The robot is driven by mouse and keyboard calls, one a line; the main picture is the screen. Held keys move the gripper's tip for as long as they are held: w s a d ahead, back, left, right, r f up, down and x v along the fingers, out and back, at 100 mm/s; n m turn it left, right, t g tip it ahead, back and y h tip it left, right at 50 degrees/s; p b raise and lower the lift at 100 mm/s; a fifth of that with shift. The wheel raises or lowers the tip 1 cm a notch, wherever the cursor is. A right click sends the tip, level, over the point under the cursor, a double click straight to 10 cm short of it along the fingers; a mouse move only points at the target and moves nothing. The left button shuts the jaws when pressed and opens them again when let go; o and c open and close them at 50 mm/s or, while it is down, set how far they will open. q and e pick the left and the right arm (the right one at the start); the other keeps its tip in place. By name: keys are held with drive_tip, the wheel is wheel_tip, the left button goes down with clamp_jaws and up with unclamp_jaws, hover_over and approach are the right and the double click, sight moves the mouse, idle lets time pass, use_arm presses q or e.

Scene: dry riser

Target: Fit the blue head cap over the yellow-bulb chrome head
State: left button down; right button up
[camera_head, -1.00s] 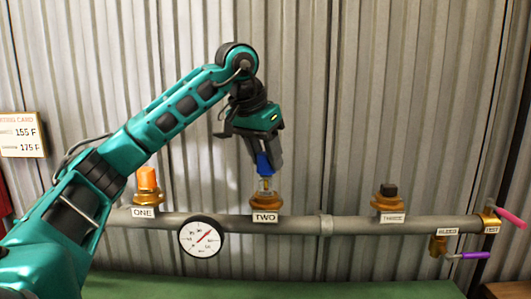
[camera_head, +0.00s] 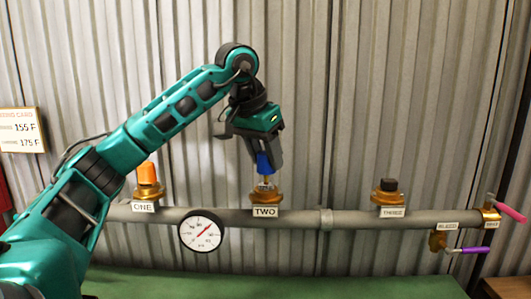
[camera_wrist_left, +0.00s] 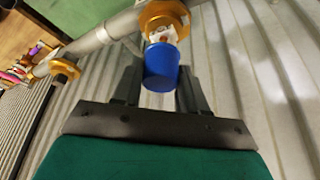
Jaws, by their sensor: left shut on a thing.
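The blue head cap (camera_head: 264,163) is between the fingers of my left gripper (camera_head: 263,156), which is shut on it. The cap also shows in the left wrist view (camera_wrist_left: 161,67), between the two dark fingers (camera_wrist_left: 158,88). A chrome head (camera_head: 265,181) stands upright on the brass fitting labelled TWO (camera_head: 265,195), directly under the cap. In the wrist view this head (camera_wrist_left: 163,34) shows just beyond the cap's edge. Its bulb colour is too small to tell. I cannot tell whether the cap touches the head or covers its tip. My right gripper is not in view.
A grey pipe (camera_head: 290,220) runs across the wall. A gauge (camera_head: 201,231) hangs left of TWO. Pink (camera_head: 511,213) and purple (camera_head: 475,250) valve handles are at the right. Free room lies between TWO and THREE.

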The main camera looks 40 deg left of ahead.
use_arm(q)
drive_tip(key=shift+f+b, duration=0.7)
drive_tip(key=shift+f, duration=0.7)
drive_tip(key=c, duration=0.5)
unclamp_jaws()
drive_tip(key=shift+r, duration=0.1)
drive_tip(key=p+v, duration=0.4)
drive_tip(key=v, duration=0.9)
